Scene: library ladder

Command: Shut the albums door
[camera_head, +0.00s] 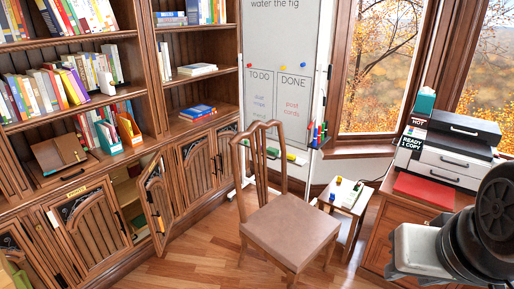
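A lower cabinet door (159,203) of the wooden bookcase stands partly open, swung out into the room. It is slatted, with a small pale label near its top that I cannot read and a dark handle low on its free side. Left of it, the open compartment (124,190) shows pale shelves with a few green and light items. I cannot confirm from the label that this is the albums door. The neighbouring doors (88,229) look shut. Part of my arm shows at the lower right, far from the cabinet. My gripper is not in view.
A wooden chair (285,225) stands on the floor right of the open door. Beyond it are a whiteboard (281,75) and a small stool (346,193) with items. A printer cabinet (386,232) stands at right. Some floor (205,245) between chair and bookcase is clear.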

